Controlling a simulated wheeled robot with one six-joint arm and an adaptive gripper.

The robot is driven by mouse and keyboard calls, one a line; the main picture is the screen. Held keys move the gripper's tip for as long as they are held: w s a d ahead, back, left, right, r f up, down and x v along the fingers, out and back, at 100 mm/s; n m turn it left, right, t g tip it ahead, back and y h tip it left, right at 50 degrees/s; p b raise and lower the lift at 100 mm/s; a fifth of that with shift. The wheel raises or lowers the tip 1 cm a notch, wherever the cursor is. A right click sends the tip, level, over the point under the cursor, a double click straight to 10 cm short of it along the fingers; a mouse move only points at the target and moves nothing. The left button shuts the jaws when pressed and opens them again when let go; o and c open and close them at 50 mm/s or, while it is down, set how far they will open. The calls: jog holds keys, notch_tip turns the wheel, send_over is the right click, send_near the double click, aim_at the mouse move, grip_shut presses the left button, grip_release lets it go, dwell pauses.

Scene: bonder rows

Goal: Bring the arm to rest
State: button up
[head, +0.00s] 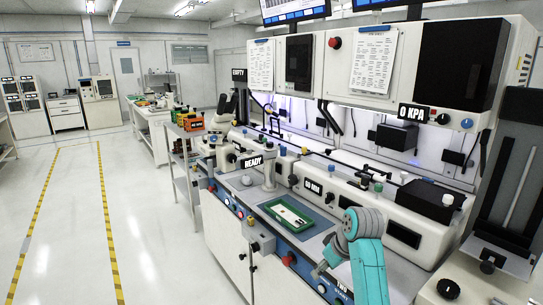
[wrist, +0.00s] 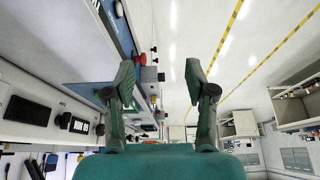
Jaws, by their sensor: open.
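My arm (head: 367,262), teal with a grey joint, stands at the lower right of the head view, in front of the bonder bench. In the wrist view, my gripper (wrist: 160,75) has its two green fingers spread apart with nothing between them. The bench front is on the left of that view and the floor on the right. A green tray with a pale inside (head: 288,213) lies on a blue mat (head: 318,225) on the bench, left of the arm. The arm's far end is small in the head view.
The bench front carries a red knob (head: 289,258) and blue panels close to my arm. A long white machine (head: 350,197) stands behind the mat. A grey shelf cart (head: 185,165) is farther along. The white floor (head: 150,220) with yellow-striped lines is clear at left.

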jog(key=s+f+m+t, duration=0.2)
jog(key=s+f, duration=0.6)
jog(key=f, duration=0.4)
jog(key=s+f+m+t, duration=0.1)
jog(key=s+f+t, duration=0.1)
jog(key=s+f, duration=0.8)
jog(key=s+d+f+m+t+h, duration=0.1)
jog(key=s+d+f, duration=0.1)
jog(key=s+f, duration=0.45)
jog(key=s+d+r+m+t+h, duration=0.1)
jog(key=s+r+t, duration=0.15)
jog(key=s, duration=0.75)
jog(key=s+r+m+t, duration=0.1)
jog(key=s+r, duration=0.2)
jog(key=s, duration=0.6)
jog(key=s+r+t, duration=0.2)
jog(key=s+r, duration=1.3)
jog(key=shift+d+m+h, duration=0.2)
jog(key=shift+m+h, duration=0.1)
jog(key=shift+m, duration=0.1)
